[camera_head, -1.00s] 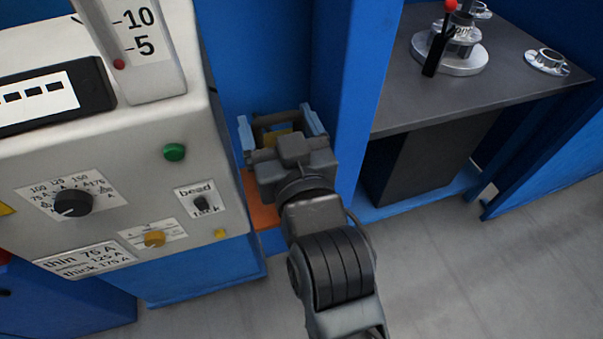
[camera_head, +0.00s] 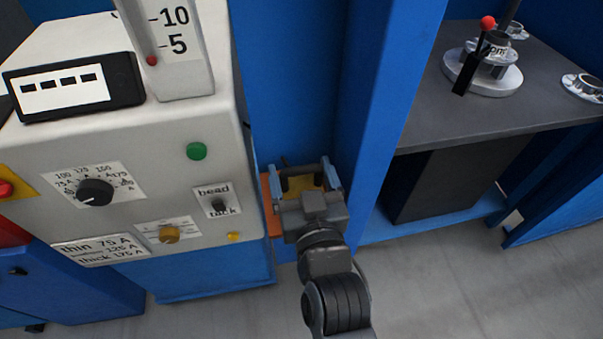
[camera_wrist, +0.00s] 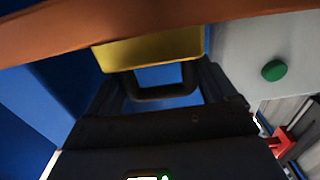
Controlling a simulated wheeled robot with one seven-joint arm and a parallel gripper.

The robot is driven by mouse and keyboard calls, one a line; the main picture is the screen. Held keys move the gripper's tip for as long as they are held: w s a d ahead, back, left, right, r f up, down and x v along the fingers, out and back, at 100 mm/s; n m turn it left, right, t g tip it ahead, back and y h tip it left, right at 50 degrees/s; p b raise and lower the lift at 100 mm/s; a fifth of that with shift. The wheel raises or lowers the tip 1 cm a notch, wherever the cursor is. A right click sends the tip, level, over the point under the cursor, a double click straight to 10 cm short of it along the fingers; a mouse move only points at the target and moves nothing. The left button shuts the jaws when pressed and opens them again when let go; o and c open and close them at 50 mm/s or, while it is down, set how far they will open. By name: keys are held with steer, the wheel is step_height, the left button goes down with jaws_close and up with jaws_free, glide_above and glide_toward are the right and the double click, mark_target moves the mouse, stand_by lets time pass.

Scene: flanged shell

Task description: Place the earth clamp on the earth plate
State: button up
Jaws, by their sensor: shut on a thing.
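My gripper (camera_head: 304,180) is in the narrow bay between the grey control cabinet and a blue upright. Its two fingers are shut on the earth clamp, whose yellow part (camera_head: 298,185) shows between them. The clamp's yellow block also shows in the wrist view (camera_wrist: 152,50), with a dark loop below it. The orange-brown earth plate (camera_head: 271,207) shows beside and below the gripper, along the cabinet's side. In the wrist view the plate (camera_wrist: 60,33) crosses the top, partly overlapped by the yellow block. I cannot tell whether clamp and plate touch.
The control cabinet (camera_head: 120,150) with knobs and a green button (camera_head: 196,151) stands close on the left. The blue upright (camera_head: 385,110) is close on the right. Beyond it, a dark table (camera_head: 440,110) carries a flanged metal part (camera_head: 485,78). The floor in front is clear.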

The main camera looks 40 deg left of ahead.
steer(key=shift+r, duration=0.1)
steer(key=o, duration=1.3)
steer(key=shift+f, duration=0.2)
steer(key=shift+r, duration=0.3)
steer(key=b+v, duration=0.1)
steer(key=v, duration=1.1)
steer(key=shift+s+f, duration=0.1)
steer(key=shift+f, duration=0.05)
